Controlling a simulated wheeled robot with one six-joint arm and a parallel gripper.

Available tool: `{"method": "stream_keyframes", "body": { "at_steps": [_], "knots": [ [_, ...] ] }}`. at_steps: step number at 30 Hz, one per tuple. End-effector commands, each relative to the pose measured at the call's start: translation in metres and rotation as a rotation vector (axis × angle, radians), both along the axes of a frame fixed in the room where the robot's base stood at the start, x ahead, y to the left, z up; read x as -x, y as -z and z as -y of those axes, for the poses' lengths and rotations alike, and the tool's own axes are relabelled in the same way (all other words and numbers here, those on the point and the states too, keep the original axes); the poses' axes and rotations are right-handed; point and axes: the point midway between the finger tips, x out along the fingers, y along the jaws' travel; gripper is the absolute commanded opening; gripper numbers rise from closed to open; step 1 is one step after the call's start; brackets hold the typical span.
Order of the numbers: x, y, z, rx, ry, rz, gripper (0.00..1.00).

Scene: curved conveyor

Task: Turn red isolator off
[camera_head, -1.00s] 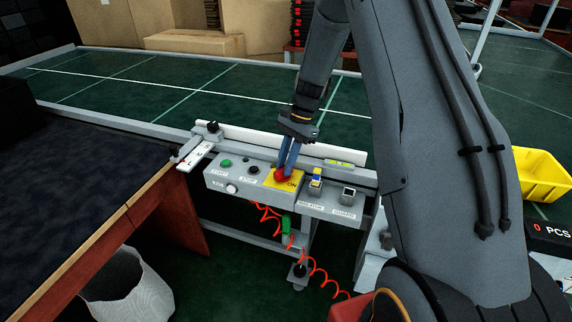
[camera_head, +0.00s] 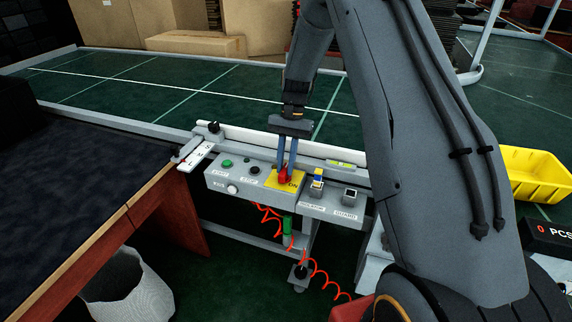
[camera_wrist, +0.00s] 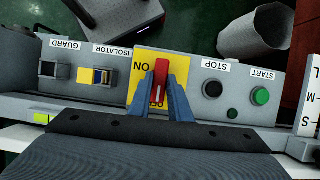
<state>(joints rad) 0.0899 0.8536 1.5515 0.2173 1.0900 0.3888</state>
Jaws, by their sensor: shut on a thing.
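The red isolator handle (camera_head: 284,175) stands on a yellow plate (camera_head: 298,186) on the grey control box. In the wrist view the red handle (camera_wrist: 161,76) points straight up and down the picture, with "ON" to its left on the yellow plate (camera_wrist: 142,87). A second marking near its lower end is partly hidden. My gripper (camera_head: 286,166) reaches down from above, with its blue fingers on both sides of the handle. In the wrist view my gripper (camera_wrist: 161,95) is shut on the handle.
A green START button (camera_wrist: 261,96) and a black STOP button (camera_wrist: 212,89) sit beside the plate. A white rail (camera_head: 330,150) runs behind the box.

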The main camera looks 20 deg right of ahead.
Motion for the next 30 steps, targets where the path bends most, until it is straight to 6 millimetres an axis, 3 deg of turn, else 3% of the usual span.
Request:
{"method": "stream_keyframes", "body": {
  "at_steps": [9,10,13,23,30],
  "knots": [
    [0.0,0.0,0.0,0.0,-0.004,-0.001,0.0],
    [0.0,0.0,0.0,0.0,-0.004,-0.001,0.22],
    [0.0,0.0,0.0,0.0,-0.002,-0.001,0.36],
    [-0.001,-0.003,0.001,0.0,-0.001,0.0,0.36],
    [-0.012,-0.032,0.008,-0.001,0.0,0.003,0.36]
  ]
}}
